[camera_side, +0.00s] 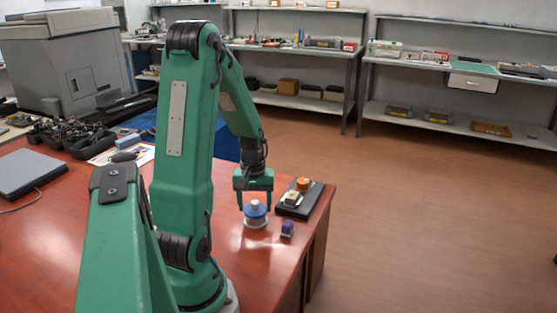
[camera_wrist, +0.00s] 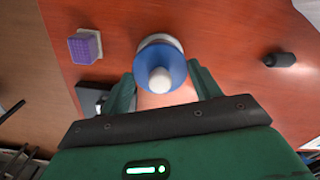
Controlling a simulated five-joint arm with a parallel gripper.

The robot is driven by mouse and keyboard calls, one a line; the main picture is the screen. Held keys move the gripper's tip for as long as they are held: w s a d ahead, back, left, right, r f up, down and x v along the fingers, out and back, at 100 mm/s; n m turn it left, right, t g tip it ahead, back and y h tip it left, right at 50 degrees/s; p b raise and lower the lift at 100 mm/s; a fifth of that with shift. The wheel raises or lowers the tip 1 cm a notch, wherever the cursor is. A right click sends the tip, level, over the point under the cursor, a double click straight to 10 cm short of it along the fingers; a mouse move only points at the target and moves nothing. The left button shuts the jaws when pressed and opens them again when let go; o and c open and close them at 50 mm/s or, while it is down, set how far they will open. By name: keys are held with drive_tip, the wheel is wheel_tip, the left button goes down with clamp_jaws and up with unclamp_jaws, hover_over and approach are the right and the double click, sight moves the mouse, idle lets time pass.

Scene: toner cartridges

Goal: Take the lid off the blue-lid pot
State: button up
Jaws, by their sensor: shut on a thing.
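The pot (camera_side: 256,223) is pale and stands near the right end of the red-brown table. Its blue lid (camera_side: 256,210) has a pale round knob (camera_wrist: 160,80). My gripper (camera_side: 255,202) points down over the pot, one finger on each side of the lid, and is shut on it. In the wrist view the blue lid (camera_wrist: 177,66) lies between the green fingers, and the pot's pale rim (camera_wrist: 158,39) shows past its far edge. I cannot tell whether the lid rests on the pot or is slightly above it.
A purple block (camera_side: 288,228) stands close to the pot's right; it also shows in the wrist view (camera_wrist: 85,46). A black tray (camera_side: 308,205) with orange and white items lies behind it, near the table's right edge. A dark object (camera_wrist: 280,60) lies apart in the wrist view.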

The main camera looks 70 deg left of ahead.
sight(255, 202)
drive_tip(key=shift+r, duration=0.55)
wheel_tip(255, 202, up, 2)
drive_tip(key=w+d+r, duration=0.3)
drive_tip(key=d+r, duration=0.3)
drive_tip(key=d, duration=0.5)
drive_tip(key=shift+w+r, duration=0.35)
drive_tip(key=shift+w, duration=0.05)
drive_tip(key=w+a+f, duration=0.1)
drive_tip(key=w+a, duration=0.2)
drive_tip(key=a, duration=0.4)
drive_tip(key=w+a+f, duration=0.2)
drive_tip(key=w+a, duration=0.2)
drive_tip(key=a, duration=0.2)
drive_tip(key=s+a+f, duration=0.1)
drive_tip(key=a+f, duration=0.1)
drive_tip(key=a, duration=0.1)
drive_tip(key=s+a+f, duration=0.2)
drive_tip(key=a, duration=0.2)
drive_tip(key=s+a+f, duration=0.2)
drive_tip(key=a, duration=0.2)
drive_tip(key=shift+s+f, duration=0.1)
drive_tip(key=shift+f, duration=0.15)
